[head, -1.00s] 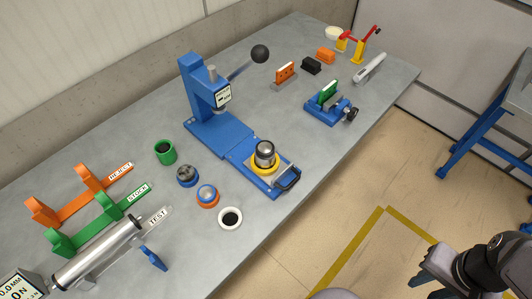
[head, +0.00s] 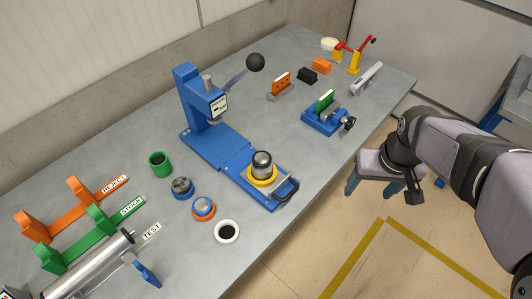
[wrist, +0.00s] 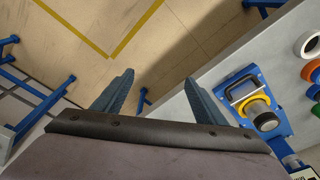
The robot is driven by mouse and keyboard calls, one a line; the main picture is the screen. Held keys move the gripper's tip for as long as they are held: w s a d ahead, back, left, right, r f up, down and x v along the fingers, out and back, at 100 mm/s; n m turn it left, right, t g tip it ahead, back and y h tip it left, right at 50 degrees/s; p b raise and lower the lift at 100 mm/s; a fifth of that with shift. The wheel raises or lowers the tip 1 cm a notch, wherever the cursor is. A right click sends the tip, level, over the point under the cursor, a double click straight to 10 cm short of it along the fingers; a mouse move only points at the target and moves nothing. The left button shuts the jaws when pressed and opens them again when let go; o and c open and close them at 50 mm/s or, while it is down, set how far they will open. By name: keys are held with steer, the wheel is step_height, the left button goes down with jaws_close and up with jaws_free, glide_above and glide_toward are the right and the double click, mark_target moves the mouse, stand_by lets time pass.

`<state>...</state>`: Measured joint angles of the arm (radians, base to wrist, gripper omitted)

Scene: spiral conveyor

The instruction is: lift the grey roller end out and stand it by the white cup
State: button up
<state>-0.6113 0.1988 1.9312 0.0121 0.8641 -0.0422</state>
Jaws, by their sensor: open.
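The grey roller end (head: 262,160) is a shiny metal cylinder standing upright in a yellow ring (head: 262,177) on the blue sliding plate of the press. It also shows in the wrist view (wrist: 256,111), right of my fingers. The white cup (head: 227,231), with a dark inside, stands on the bench near its front edge, left of and nearer than the press plate. In the wrist view, the white cup (wrist: 311,45) is partly cut off at the right edge. My gripper (head: 374,190) is open and empty beyond the bench's front edge; its fingers (wrist: 158,78) are spread apart over the floor.
A blue lever press (head: 196,105) rises behind the plate, which has a dark handle (head: 287,189) at its front. Blue, orange-rimmed and green cups stand left of it. A blue vise (head: 326,121) stands to the right. Bench between white cup and front edge is bare.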

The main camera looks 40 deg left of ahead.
steer(key=s+a+n+y, duration=0.1)
steer(key=s+a+n, duration=0.2)
steer(key=a, duration=0.9)
step_height(320, 180, up, 2)
steer(key=n+b, duration=0.1)
steer(key=n, duration=0.2)
glide_above(263, 160)
steer(key=d, duration=0.1)
steer(key=shift+s+r+y, duration=0.2)
steer(key=shift+s+y, duration=0.15)
steer(key=shift+y, duration=0.05)
steer(key=shift+p+x, duration=0.9)
steer(key=shift+x, duration=2.8)
steer(key=shift+d, duration=0.1)
steer(key=shift+c, duration=0.2)
steer(key=c, duration=1.2)
